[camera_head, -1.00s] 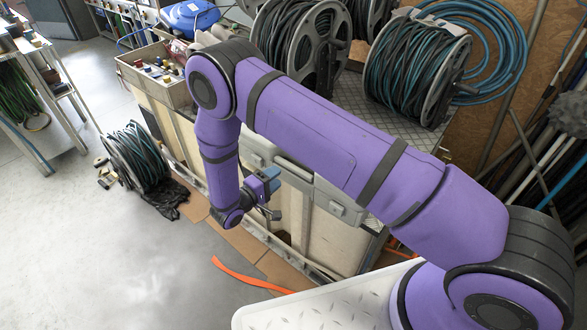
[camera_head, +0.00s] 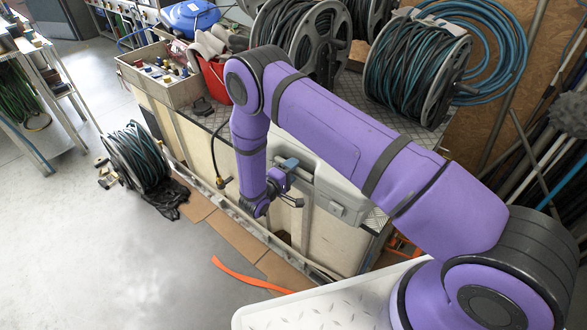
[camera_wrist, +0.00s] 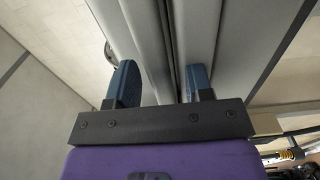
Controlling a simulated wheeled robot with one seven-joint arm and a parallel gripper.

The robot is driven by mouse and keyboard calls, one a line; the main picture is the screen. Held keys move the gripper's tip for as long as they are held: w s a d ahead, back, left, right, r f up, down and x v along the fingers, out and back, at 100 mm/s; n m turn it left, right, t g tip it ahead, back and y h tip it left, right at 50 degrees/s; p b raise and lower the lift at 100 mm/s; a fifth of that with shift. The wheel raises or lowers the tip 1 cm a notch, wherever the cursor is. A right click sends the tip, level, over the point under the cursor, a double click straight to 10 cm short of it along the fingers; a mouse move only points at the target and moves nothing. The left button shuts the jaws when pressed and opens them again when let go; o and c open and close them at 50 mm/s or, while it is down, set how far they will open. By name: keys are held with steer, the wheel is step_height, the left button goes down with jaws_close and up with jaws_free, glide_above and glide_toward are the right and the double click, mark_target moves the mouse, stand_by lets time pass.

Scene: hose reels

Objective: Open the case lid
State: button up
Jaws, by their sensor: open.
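The grey case (camera_head: 335,188) lies closed on the bench top, its front edge and a latch facing me. My arm hides part of its left side in the head view. My gripper (camera_head: 287,172) is at the front edge of the case. In the wrist view my gripper (camera_wrist: 162,82) is open, with two blue fingers apart. The ridged grey edge of the case (camera_wrist: 140,30) runs between and beyond the fingers, with a dark seam along it. I cannot tell whether either finger touches it.
Hose reels (camera_head: 418,65) stand behind the case on the bench. A red bucket (camera_head: 212,78) and a box of fittings (camera_head: 160,75) are to the left. Another hose reel (camera_head: 137,157) stands on the floor. The floor at the left front is clear.

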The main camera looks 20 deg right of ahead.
steer(key=shift+w+d, duration=0.25)
steer(key=shift+d, duration=0.05)
steer(key=shift+c, duration=0.5)
jaws_close()
